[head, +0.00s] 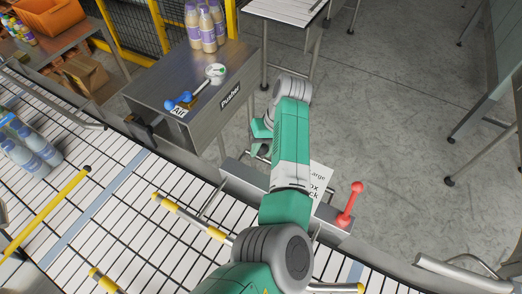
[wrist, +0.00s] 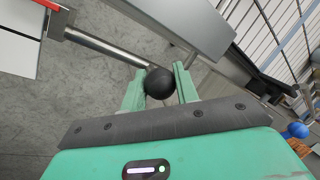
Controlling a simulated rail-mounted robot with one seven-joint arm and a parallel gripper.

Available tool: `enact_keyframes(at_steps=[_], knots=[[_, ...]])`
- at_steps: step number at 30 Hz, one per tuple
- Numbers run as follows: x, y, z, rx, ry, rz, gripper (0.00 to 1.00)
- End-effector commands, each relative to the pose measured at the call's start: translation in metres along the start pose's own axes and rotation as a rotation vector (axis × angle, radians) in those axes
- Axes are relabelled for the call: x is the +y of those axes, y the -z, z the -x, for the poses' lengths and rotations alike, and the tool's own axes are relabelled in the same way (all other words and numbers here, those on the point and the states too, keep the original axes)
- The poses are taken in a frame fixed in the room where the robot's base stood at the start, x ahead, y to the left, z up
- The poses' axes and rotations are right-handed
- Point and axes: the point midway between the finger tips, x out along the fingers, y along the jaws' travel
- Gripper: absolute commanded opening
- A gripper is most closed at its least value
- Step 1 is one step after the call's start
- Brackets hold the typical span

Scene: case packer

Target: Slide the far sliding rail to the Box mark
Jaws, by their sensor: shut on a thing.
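My gripper (wrist: 160,85) is shut on a round black knob (wrist: 160,84), which sits between its two green fingers. A metal rod (wrist: 105,46) runs up to the knob from the left. In the head view my gripper (head: 261,148) is beyond the conveyor's far edge, partly hidden by my arm, and the knob cannot be made out. The far sliding rail (head: 190,214), with yellow ends, lies over the white rollers, its right part hidden behind my arm. A white label (head: 319,183) reads "Large" and, partly covered, "ox" and "ck". I cannot tell the rail's position against the mark.
A red-handled lever (head: 350,204) stands right of the label. A grey "Pusher" cabinet (head: 190,118) with a blue lever (head: 178,103) and bottles (head: 207,32) stands behind. A near yellow rail (head: 45,214) and bottles (head: 30,145) are on the conveyor at left.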

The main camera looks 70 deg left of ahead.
Motion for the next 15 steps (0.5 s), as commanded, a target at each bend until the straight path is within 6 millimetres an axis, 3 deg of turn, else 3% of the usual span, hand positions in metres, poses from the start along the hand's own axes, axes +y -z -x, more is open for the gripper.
enact_keyframes(at_steps=[4,5,8,15], knots=[[-0.0009,0.0001,0.0020,0.001,0.001,0.002,0.00],[-0.0009,0.0000,0.0020,0.001,0.001,0.002,0.34],[-0.0009,0.0000,0.0020,0.001,0.001,0.002,0.52],[-0.0008,-0.0001,0.0019,0.001,0.001,0.001,0.52]])
